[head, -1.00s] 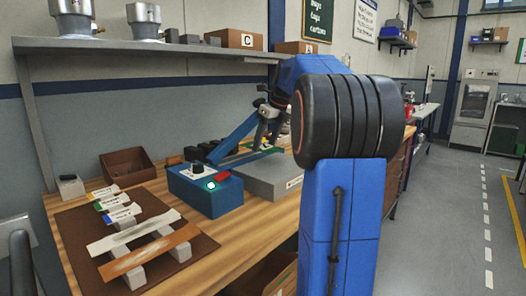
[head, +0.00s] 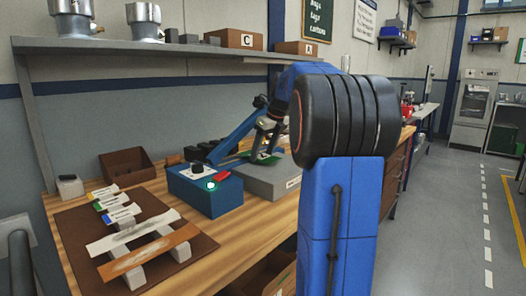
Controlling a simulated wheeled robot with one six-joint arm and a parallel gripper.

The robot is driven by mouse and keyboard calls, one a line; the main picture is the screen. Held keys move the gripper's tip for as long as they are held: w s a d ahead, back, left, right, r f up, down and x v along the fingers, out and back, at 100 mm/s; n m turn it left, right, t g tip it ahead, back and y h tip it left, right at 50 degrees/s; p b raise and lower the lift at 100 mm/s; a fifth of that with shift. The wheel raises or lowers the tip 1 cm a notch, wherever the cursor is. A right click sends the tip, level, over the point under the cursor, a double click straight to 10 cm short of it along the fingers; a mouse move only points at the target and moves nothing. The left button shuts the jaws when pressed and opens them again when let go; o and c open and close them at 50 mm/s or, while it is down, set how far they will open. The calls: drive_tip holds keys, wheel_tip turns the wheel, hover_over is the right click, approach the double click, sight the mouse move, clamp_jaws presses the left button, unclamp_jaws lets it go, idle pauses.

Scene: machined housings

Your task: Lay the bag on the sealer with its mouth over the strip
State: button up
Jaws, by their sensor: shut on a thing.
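The bag's mouth and the strip cannot be made out. My own arm hides what lies farther right.
A brown mat (head: 78,232) at the front left carries several labelled strips and pale blocks. A brown open bin (head: 127,167) stands behind it. Several dark items (head: 205,151) sit behind the sealer. A shelf (head: 130,44) with metal housings and cartons runs above.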

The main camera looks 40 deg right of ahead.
drive_tip(key=shift+f, duration=0.1)
drive_tip(key=o, duration=1.1)
drive_tip(key=shift+c, duration=0.2)
drive_tip(key=shift+r, duration=0.45)
drive_tip(key=v, duration=1.2)
drive_tip(key=shift+s+f, duration=0.1)
